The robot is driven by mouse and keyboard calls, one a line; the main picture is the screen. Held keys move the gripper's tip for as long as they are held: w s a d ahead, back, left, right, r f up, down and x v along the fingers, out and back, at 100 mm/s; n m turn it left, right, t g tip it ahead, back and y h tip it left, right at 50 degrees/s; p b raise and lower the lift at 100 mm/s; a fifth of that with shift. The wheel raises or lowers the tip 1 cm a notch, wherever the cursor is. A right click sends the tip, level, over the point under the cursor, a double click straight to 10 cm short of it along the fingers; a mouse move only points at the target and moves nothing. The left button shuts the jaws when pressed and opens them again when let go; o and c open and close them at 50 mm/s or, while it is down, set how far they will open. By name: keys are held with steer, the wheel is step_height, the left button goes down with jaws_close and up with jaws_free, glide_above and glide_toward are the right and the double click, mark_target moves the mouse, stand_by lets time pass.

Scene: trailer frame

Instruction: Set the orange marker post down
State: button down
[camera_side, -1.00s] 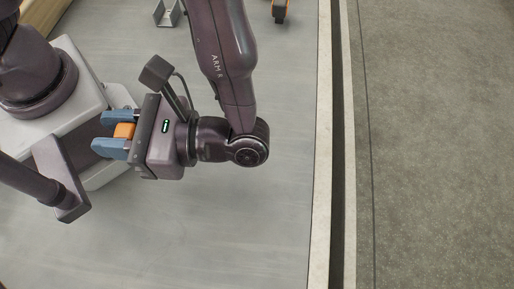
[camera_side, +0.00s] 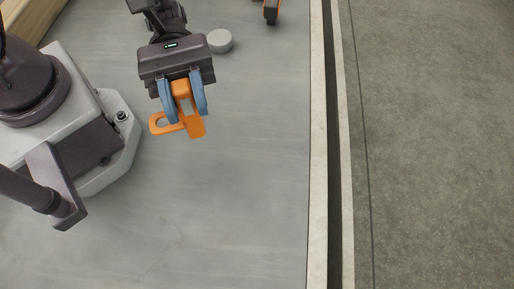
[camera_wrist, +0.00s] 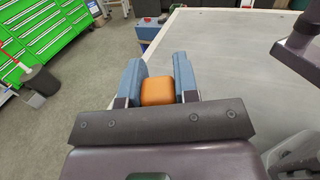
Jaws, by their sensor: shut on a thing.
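My gripper (camera_side: 187,116) is near the upper left of the grey table in the side view, its blue fingers shut on the orange marker post (camera_side: 196,129). The post's upper end is between the fingers, and a flat looped part (camera_side: 158,124) sticks out to the left below them. In the wrist view the post's orange top (camera_wrist: 158,91) fills the gap between the two fingers (camera_wrist: 158,80). Its lower part is hidden there. I cannot tell whether the post touches the table.
A grey round disc (camera_side: 220,41) sits on the table (camera_side: 230,210) just right of my gripper. An orange and black item (camera_side: 271,11) is at the top edge. The table's right edge borders a pale rail (camera_side: 319,150). The table below the post is clear.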

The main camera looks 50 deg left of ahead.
steer(key=w+d+f, duration=0.6)
steer(key=d+f, duration=0.1)
steer(key=f, duration=0.4)
steer(key=shift+d, duration=0.25)
steer(key=shift+f, duration=0.1)
steer(key=c, duration=0.9)
jaws_free()
steer(key=shift+o, duration=0.2)
